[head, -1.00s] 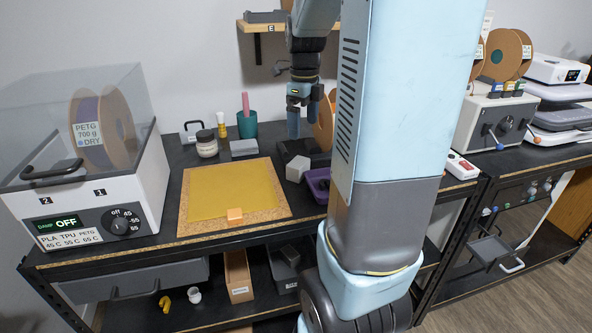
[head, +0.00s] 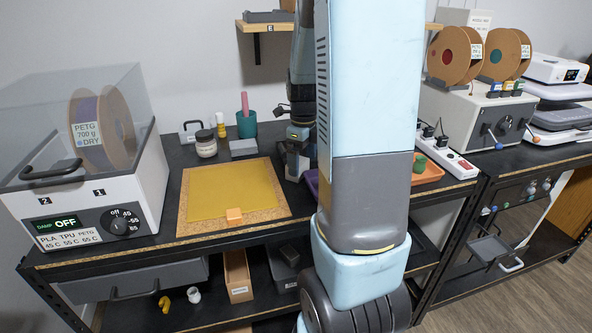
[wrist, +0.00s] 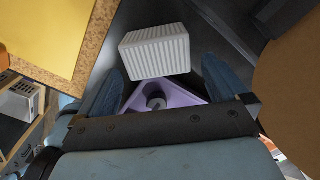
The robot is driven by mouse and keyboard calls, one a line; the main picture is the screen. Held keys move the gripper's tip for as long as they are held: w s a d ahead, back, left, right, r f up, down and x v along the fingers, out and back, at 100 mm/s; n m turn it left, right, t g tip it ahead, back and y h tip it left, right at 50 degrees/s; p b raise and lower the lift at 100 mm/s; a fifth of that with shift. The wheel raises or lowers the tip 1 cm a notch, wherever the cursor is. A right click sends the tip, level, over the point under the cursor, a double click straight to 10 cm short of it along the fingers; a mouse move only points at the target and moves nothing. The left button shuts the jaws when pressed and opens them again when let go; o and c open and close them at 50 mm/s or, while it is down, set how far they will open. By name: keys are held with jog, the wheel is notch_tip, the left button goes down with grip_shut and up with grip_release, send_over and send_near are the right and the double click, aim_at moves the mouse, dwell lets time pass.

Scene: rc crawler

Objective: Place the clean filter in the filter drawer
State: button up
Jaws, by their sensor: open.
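A white ribbed block (wrist: 155,52), which looks like the clean filter, shows in the wrist view. It lies just ahead of and between the fingertips of my gripper (wrist: 165,68), with a gap to each side. My gripper is open and empty. In the head view my gripper (head: 297,160) is low over the bench, right of the yellow mat, and partly hidden by my arm; the block cannot be made out there. A pulled-out grey drawer (head: 490,248) is in the front of the right bench; I cannot tell if it is the filter drawer.
A purple tray (wrist: 185,92) with a grey round part lies close to the block. The yellow mat (head: 230,190) is left of my gripper. A teal cup (head: 247,125) and a jar (head: 206,144) stand behind. A power strip (head: 448,160) and an orange tray (head: 428,170) are on the right.

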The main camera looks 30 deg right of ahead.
jog(key=shift+f, duration=1.25)
jog(key=shift+c, duration=0.2)
jog(key=c, duration=1.1)
jog(key=shift+o, duration=0.2)
jog(key=shift+w+r, duration=0.1)
jog(key=shift+r, duration=0.35)
notch_tip(320, 180, up, 3)
jog(key=shift+f, duration=0.15)
jog(key=s+a+r, duration=0.2)
jog(key=s+r, duration=0.2)
jog(key=s, duration=0.2)
jog(key=s+a+r, duration=0.3)
jog(key=s+r, duration=0.2)
jog(key=s, duration=0.2)
jog(key=shift+s+r, duration=0.15)
jog(key=shift+r, duration=0.05)
